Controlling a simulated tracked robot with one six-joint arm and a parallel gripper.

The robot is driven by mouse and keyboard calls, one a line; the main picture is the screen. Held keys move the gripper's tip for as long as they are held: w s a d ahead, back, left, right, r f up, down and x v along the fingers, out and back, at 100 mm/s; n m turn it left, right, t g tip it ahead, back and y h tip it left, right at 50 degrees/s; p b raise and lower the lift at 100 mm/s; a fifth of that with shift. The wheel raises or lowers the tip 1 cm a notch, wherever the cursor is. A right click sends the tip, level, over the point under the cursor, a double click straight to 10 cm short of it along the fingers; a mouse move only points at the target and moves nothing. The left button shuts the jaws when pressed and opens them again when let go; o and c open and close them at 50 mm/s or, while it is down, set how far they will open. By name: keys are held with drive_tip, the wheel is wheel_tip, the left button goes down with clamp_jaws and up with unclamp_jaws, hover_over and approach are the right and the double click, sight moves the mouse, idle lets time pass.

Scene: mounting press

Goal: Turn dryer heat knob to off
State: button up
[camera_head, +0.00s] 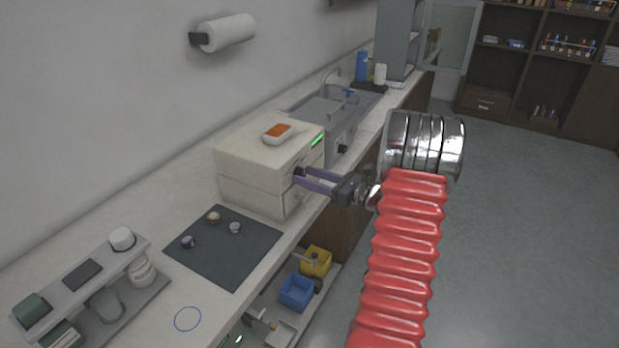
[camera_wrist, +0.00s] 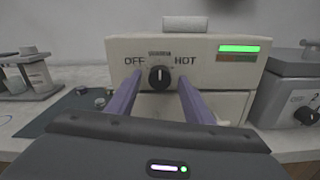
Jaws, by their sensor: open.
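The dryer (camera_head: 240,160) is a cream box on the counter. Its front fills the middle of the wrist view (camera_wrist: 215,72). The black heat knob (camera_wrist: 159,77) sits between the printed words OFF on the left and HOT on the right. Its white mark points about straight up, between the two words. My gripper (camera_head: 297,177) is open at the dryer's front. Its two purple fingers reach forward on either side of the knob in the wrist view (camera_wrist: 160,84). I cannot tell whether they touch it. A green bar (camera_wrist: 244,48) is lit on the panel.
A grey device with another OFF knob (camera_wrist: 306,115) stands right of the dryer. A dark mat (camera_head: 225,255) with several small pieces lies in front of it on the counter. A small white and orange item (camera_head: 277,133) rests on the dryer. Open floor lies to the right.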

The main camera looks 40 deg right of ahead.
drive_tip(key=shift+c, duration=0.2)
drive_tip(key=c, duration=1)
drive_tip(key=shift+c, duration=0.2)
drive_tip(key=shift+n, duration=0.3)
drive_tip(key=n, duration=1.1)
drive_tip(key=o, duration=1.1)
